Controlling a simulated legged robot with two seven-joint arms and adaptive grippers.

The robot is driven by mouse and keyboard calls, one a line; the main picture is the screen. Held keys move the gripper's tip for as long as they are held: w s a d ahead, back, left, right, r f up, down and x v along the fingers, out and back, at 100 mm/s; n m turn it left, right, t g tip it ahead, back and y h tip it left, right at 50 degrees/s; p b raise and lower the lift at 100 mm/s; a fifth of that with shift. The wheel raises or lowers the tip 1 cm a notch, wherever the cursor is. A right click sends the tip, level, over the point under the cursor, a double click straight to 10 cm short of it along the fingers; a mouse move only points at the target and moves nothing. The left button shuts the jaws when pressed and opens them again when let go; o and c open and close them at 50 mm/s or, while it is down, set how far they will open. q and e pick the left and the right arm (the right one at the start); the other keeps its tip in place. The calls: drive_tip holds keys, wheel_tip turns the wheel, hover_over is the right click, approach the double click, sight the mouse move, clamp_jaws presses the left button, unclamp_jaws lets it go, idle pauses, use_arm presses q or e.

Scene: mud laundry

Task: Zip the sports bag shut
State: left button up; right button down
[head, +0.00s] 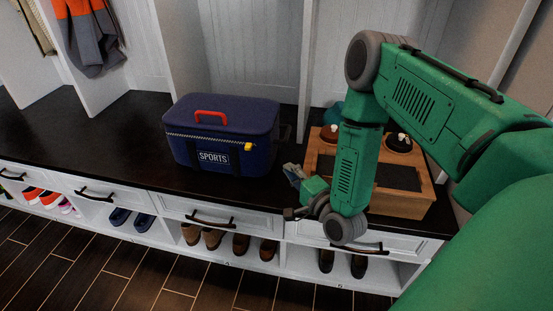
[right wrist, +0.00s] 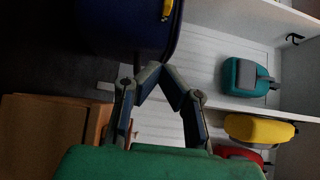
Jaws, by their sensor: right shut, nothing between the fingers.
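The dark blue sports bag (head: 218,125) stands upright on the dark bench top, with a red handle (head: 211,115) on its lid and a white SPORTS label on its front. A light zip line (head: 200,138) runs along the upper front, and the yellow zip pull (head: 248,147) sits near its right end. My right gripper (head: 291,173) is shut and empty, to the right of the bag and apart from it. In the right wrist view its fingertips (right wrist: 150,72) meet just below the bag (right wrist: 120,25), and the yellow pull (right wrist: 166,9) shows at the top edge. My left gripper is not in view.
A wooden box (head: 405,205) with dark-topped containers stands right of the bag, behind my right forearm. White dividers (head: 292,60) rise behind. Shoes sit in cubbies below the drawers. The bench left of the bag is clear. Teal (right wrist: 245,78) and yellow (right wrist: 258,129) items show in the wrist view.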

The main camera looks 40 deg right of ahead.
drive_tip(key=b, duration=0.2)
approach(253, 146)
drive_tip(key=w+d, duration=0.1)
drive_tip(key=w, duration=0.1)
drive_tip(key=w+d, duration=0.1)
drive_tip(key=w, duration=0.1)
drive_tip(key=shift+d+r, duration=0.2)
drive_tip(key=shift+d, duration=0.1)
drive_tip(key=shift+w+a+b, duration=0.3)
drive_tip(key=shift+w+a, duration=0.5)
drive_tip(key=shift+w, duration=0.05)
drive_tip(key=shift+w+a, duration=0.3)
drive_tip(key=shift+w, duration=0.2)
